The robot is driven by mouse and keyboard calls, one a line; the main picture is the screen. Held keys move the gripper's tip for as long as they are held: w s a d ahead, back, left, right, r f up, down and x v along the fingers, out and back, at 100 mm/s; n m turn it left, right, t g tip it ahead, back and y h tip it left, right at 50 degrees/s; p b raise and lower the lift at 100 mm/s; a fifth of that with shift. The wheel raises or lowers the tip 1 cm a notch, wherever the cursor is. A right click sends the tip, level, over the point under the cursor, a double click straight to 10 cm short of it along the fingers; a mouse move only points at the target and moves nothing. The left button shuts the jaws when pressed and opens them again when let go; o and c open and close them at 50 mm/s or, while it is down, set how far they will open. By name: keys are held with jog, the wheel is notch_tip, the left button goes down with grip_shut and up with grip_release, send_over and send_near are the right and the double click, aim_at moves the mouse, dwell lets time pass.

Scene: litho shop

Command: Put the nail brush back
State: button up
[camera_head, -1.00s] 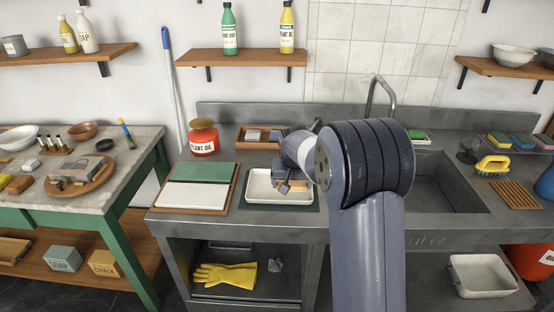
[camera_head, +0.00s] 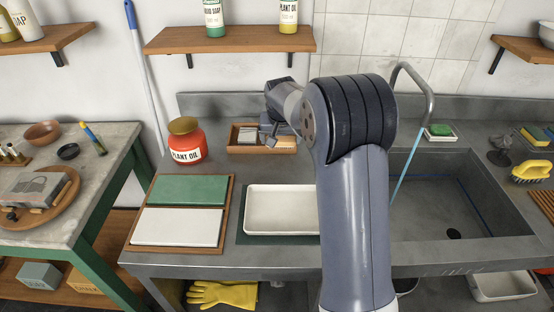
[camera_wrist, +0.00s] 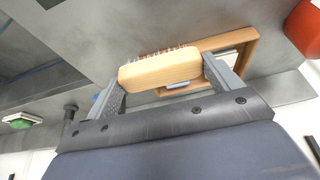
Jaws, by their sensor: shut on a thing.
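The nail brush (camera_wrist: 160,68) has a pale wooden body, with its bristles toward the top of the wrist view. My gripper (camera_wrist: 163,76) is shut on it, one finger at each end. In the head view my gripper (camera_head: 270,136) is at the wooden tray (camera_head: 246,149) at the back of the counter. The brush is hard to make out there. The wooden tray also shows in the wrist view (camera_wrist: 252,42), beyond the brush, with a pale block (camera_head: 247,133) in its left part. I cannot tell whether the brush touches the tray.
A red plant oil can (camera_head: 187,146) stands left of the wooden tray. A white tray (camera_head: 281,229) lies in front, beside green and white slabs (camera_head: 180,226). A sink (camera_head: 440,205) lies to the right, with a light blue streak under its tap (camera_head: 428,90). A shelf (camera_head: 230,40) hangs above.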

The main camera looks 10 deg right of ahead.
jog(key=shift+w+f, duration=0.1)
jog(key=shift+f, duration=0.3)
jog(key=shift+f+p, duration=0.7)
jog(key=shift+f, duration=4)
jog(key=o, duration=0.9)
jog(key=shift+r+p, duration=0.25)
jog(key=shift+p, duration=0.05)
jog(key=b+v, duration=0.2)
jog(key=v, duration=0.9)
jog(key=shift+r, duration=0.35)
